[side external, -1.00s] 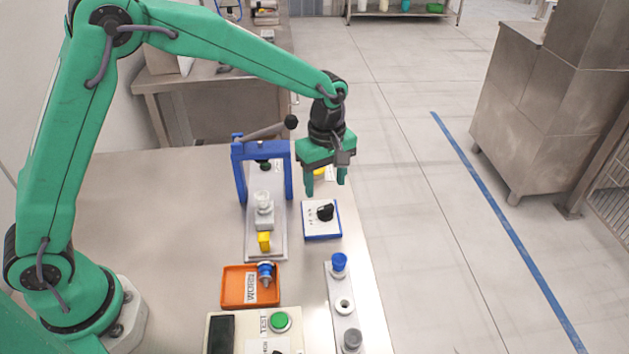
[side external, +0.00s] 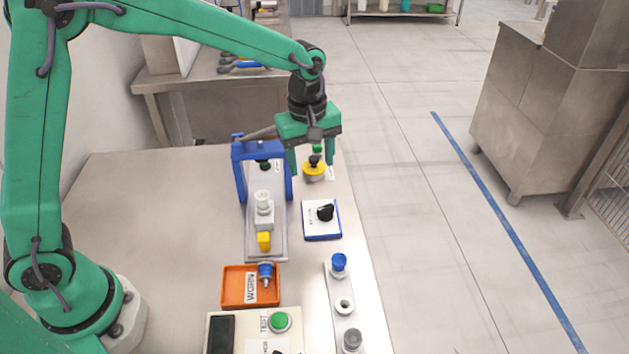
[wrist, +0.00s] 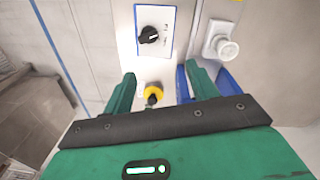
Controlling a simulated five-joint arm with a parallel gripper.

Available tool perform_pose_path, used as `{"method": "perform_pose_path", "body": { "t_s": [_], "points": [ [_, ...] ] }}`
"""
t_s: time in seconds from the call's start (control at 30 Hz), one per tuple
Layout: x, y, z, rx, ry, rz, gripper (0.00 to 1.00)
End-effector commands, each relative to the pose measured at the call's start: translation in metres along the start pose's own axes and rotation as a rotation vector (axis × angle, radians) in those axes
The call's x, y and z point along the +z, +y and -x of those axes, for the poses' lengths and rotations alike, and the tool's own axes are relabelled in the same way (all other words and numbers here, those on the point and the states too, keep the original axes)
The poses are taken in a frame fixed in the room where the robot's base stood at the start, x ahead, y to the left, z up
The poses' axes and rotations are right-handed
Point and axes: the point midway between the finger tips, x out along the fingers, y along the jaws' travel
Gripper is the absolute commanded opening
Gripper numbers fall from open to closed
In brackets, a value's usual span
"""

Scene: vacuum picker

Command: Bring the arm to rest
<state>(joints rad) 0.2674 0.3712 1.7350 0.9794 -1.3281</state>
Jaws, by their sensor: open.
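My gripper (side external: 312,167) is open and empty, pointing down above the far right part of the table. In the side view its fingers are on either side of a yellow round fitting with a dark top (side external: 314,173), which stands on the table. In the wrist view the yellow fitting (wrist: 153,91) shows between my open fingers (wrist: 160,80), apart from both. A blue clamp frame (side external: 240,180) with a lever stands just left of the gripper. A pale suction cup (side external: 263,200) sits upright in the fixture in front of the frame.
A dark-knob panel (side external: 313,229) lies in front of the gripper. An orange WORN tray (side external: 235,287) holds a blue-topped part (side external: 265,270). A rack (side external: 342,319) with several parts and a green TEST button (side external: 280,321) are nearer. The table's left side is clear.

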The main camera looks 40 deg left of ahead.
Motion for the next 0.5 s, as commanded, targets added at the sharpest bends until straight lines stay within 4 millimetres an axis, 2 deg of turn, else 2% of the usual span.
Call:
{"method": "perform_pose_path", "body": {
  "t_s": [0.03,0.2,0.5],
  "points": [
    [-0.003,-0.007,0.011,0.016,0.005,-0.028,0.58],
    [-0.01,-0.034,0.041,0.063,0.026,-0.149,0.58],
    [-0.016,-0.086,0.083,0.133,0.082,-0.362,0.58]
  ]
}}
